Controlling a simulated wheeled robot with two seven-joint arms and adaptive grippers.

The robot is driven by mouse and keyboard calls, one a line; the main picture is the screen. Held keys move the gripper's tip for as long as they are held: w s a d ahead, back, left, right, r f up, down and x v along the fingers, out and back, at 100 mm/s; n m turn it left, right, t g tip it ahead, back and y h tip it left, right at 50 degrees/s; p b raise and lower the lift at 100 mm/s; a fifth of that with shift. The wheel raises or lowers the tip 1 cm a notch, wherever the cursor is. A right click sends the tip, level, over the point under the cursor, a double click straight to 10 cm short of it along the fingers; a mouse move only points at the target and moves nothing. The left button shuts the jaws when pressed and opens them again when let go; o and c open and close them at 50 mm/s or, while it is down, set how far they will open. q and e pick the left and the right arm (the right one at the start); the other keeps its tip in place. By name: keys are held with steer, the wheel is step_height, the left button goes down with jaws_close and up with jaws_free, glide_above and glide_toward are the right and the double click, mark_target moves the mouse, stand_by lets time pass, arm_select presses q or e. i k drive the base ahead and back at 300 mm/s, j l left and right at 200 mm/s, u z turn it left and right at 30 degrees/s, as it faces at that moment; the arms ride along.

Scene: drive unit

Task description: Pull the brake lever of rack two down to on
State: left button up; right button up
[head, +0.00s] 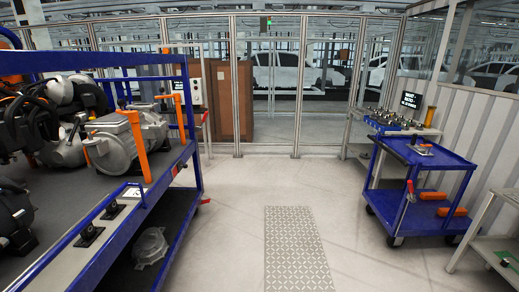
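A long blue rack (200,165) with drive units on its dark deck fills the left side. A small orange-red lever (204,201) sticks out low at its far right corner post. A blue cart (428,158) stands at the right, with a small red-orange handle (410,187) at its near left post. No readable label shows which of these is rack two, and I cannot tell which part is its brake lever. Neither of my grippers is in view.
Grey drive housings (118,143) sit on the left rack. A patterned floor plate (294,250) lies in the clear middle aisle. A glazed fence closes the back, with a brown cabinet (231,100) behind it. A pale bench (497,250) stands at the lower right.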

mark_target(204, 120)
steer(key=i+l+u, duration=0.1)
steer(key=i+u, duration=0.25)
steer(key=i, duration=0.45)
steer(key=i+j+u, duration=0.15)
steer(key=i+u, duration=0.15)
steer(key=i, duration=0.55)
steer(key=i+j, duration=0.3)
steer(key=i, duration=0.25)
steer(key=i+l+z, duration=0.1)
steer(key=i+l, duration=0.3)
steer(key=i+l+z, duration=0.15)
steer(key=i+l, duration=0.15)
steer(key=i, duration=0.2)
